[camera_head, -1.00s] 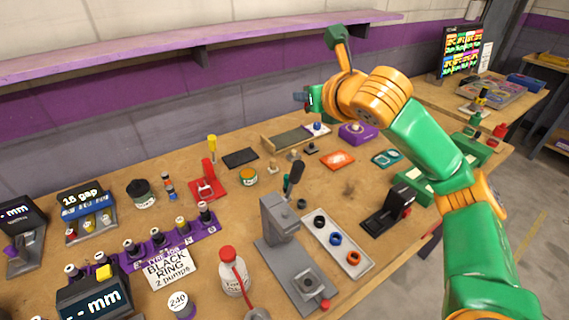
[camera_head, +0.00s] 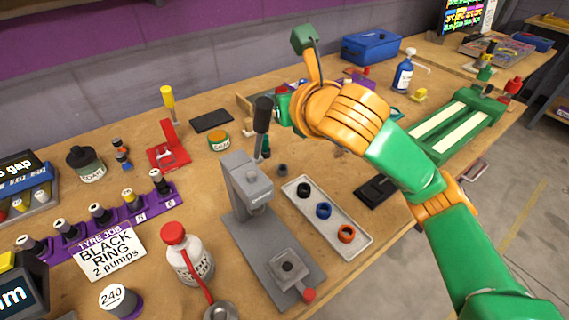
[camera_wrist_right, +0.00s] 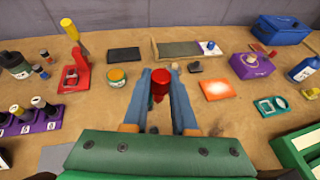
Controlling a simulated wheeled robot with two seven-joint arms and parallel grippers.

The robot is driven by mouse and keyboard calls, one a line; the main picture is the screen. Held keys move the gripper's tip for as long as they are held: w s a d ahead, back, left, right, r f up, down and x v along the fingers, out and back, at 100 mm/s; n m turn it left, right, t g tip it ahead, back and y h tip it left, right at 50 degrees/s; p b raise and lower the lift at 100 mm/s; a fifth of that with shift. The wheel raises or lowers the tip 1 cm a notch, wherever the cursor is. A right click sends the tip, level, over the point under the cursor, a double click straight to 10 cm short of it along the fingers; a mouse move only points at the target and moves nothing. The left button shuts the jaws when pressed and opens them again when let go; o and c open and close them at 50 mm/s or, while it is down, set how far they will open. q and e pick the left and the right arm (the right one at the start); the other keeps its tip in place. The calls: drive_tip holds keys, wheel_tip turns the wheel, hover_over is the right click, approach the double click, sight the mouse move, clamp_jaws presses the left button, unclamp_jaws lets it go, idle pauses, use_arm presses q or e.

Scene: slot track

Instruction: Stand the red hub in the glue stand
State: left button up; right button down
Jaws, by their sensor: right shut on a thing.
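My right gripper (camera_wrist_right: 161,78) is shut on the red hub (camera_wrist_right: 160,86), a small red cylinder-shaped piece between its two fingers in the right wrist view. It is seen against the table between the orange-lidded jar and the small items farther right. In the head view my right arm mostly hides the gripper and what it holds. My left gripper is not in view.
A red tool stand (camera_head: 168,146) and an orange-lidded jar (camera_head: 218,140) stand left of my gripper. A grey press (camera_head: 245,190) and a ring tray (camera_head: 335,240) are in front. A blue bottle (camera_head: 405,72) and blue box (camera_head: 371,47) are at the back right.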

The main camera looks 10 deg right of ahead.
sight(282, 172)
wheel_tip(282, 172, down, 15)
drive_tip(key=b, duration=0.3)
drive_tip(key=shift+r+b, duration=0.15)
drive_tip(key=shift+b, duration=0.2)
drive_tip(key=shift+r, duration=0.1)
drive_tip(key=c, duration=0.7)
unclamp_jaws()
